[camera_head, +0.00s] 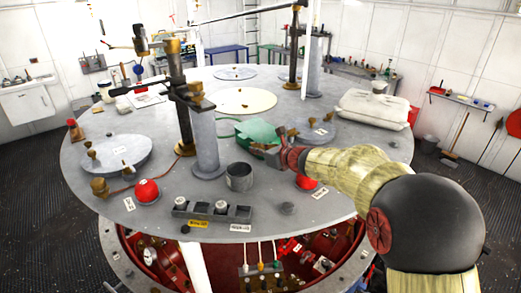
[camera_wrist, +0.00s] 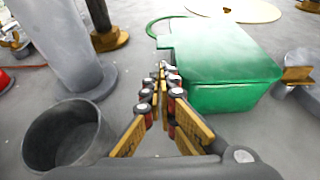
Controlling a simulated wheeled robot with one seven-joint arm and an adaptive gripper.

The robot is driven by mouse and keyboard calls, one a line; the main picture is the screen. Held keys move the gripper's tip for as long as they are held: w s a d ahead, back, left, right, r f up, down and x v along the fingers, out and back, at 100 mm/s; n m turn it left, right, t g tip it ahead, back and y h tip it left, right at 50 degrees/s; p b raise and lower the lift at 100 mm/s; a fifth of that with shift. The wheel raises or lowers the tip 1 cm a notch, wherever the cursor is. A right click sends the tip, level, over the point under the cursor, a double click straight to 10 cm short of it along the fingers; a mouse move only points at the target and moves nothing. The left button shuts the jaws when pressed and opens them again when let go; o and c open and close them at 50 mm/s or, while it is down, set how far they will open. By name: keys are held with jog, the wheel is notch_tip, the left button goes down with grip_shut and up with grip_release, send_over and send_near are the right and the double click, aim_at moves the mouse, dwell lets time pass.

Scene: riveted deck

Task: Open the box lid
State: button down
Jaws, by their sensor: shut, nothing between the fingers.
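A green box (camera_wrist: 220,60) with a flat, closed-looking top stands on the grey round table, right of and beyond my fingers in the wrist view. In the head view the green box (camera_head: 257,132) is near the table's middle, partly hidden by my gripper (camera_head: 272,156). My gripper (camera_wrist: 162,75) is shut and empty, its fingertips close to the box's left side. I cannot tell whether they touch it.
A grey open cup (camera_wrist: 68,135) stands left of my fingers, beside a thick grey post (camera_wrist: 65,45). A white lidded case (camera_head: 372,110) is at the table's right. A switch holder (camera_head: 212,211) and red domes (camera_head: 147,191) lie near the front edge.

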jog(key=shift+p+x, duration=0.3)
jog(key=shift+x, duration=1.95)
jog(key=shift+a, duration=0.15)
